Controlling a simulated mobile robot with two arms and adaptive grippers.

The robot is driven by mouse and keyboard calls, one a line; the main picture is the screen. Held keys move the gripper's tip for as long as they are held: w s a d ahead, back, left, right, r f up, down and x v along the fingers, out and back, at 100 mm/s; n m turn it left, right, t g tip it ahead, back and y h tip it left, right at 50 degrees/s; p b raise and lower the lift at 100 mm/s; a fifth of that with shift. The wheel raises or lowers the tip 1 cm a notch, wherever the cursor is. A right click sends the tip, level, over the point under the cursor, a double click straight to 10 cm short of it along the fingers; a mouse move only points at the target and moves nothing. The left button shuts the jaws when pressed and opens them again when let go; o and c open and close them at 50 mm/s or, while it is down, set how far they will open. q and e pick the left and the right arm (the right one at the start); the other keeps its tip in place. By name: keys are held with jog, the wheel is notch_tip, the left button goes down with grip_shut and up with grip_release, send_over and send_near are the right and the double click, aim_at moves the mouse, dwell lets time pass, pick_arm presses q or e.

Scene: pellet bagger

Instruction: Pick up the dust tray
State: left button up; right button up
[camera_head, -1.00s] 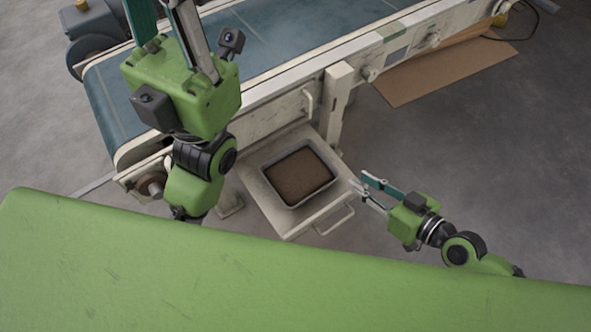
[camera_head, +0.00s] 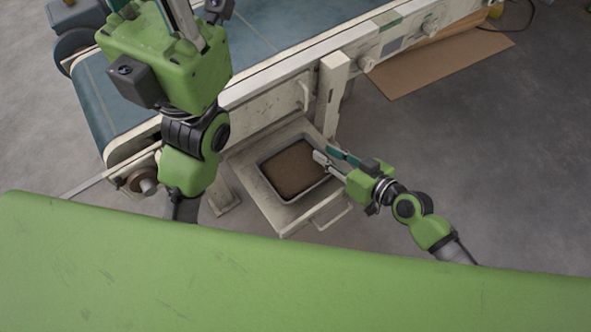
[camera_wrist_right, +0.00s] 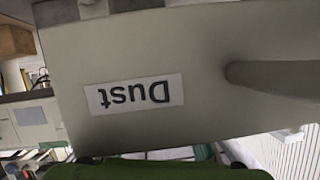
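The dust tray (camera_head: 262,170) is a grey, shallow rectangular tray filled with brown dust. It sits on a pale pulled-out drawer (camera_head: 272,212) under the conveyor. My right gripper (camera_head: 324,153) is open and empty, with its fingertips over or beside the tray's right rim. I cannot tell whether they touch it. In the right wrist view a pale panel (camera_wrist_right: 215,45) with an upside-down "Dust" label (camera_wrist_right: 134,94) fills most of the picture. My left gripper (camera_head: 150,8) is high over the conveyor at the upper left. Its fingers stand apart and their tips are cut off by the top edge.
The conveyor (camera_head: 265,50) with its blue belt runs behind the drawer. A pale support post (camera_head: 331,98) stands close behind my right gripper. The drawer's handle (camera_head: 332,218) sticks out in front. Flat cardboard (camera_head: 440,66) lies at the upper right. Floor at the right is open.

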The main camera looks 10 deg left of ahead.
grip_shut()
jog(key=shift+r, duration=0.15)
